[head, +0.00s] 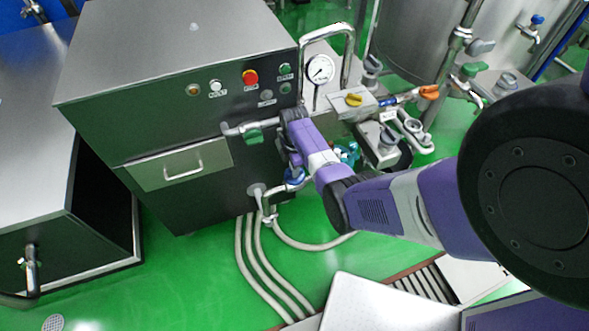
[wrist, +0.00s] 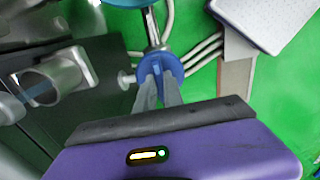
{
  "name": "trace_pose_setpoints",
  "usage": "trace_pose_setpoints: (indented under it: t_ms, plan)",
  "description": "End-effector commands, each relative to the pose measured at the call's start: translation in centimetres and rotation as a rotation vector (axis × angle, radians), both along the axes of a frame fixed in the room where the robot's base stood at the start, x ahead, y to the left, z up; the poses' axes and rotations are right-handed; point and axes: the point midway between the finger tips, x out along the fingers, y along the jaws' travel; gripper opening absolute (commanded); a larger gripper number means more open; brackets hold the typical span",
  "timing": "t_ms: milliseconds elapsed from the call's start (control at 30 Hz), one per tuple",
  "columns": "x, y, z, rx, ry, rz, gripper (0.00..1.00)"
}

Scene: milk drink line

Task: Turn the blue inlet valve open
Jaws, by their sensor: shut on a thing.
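The blue inlet valve (wrist: 172,66) shows in the wrist view as a round blue piece on a metal pipe, with a raised blue handle in its middle. My gripper (wrist: 158,76) has its two grey fingers on either side of that handle and is shut on it. In the head view the blue valve (head: 296,177) sits low at the right front corner of the steel machine, partly hidden by my purple arm. My fingers are mostly hidden there. I cannot tell the exact angle of the handle.
The steel machine (head: 180,60) carries buttons, a drawer handle (head: 183,168) and a green-handled valve (head: 253,136). A gauge (head: 320,69) and a yellow-handled valve (head: 353,99) stand close to my arm. Pale hoses (head: 262,262) run over the green floor.

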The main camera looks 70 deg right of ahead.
Motion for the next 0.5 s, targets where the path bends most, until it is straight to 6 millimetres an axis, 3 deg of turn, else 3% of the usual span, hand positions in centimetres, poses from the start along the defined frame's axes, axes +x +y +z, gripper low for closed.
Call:
trace_pose_setpoints:
  t_ms: [33,67,167,500]
  plan:
    - [0.16,-0.01,0.11,-0.002,-0.001,0.004,0.0]
    - [0.16,-0.01,0.11,-0.002,-0.001,0.004,0.16]
    - [0.13,-0.01,0.1,-0.002,-0.001,0.003,0.34]
    - [0.06,-0.02,0.2,-0.001,0.0,0.001,0.34]
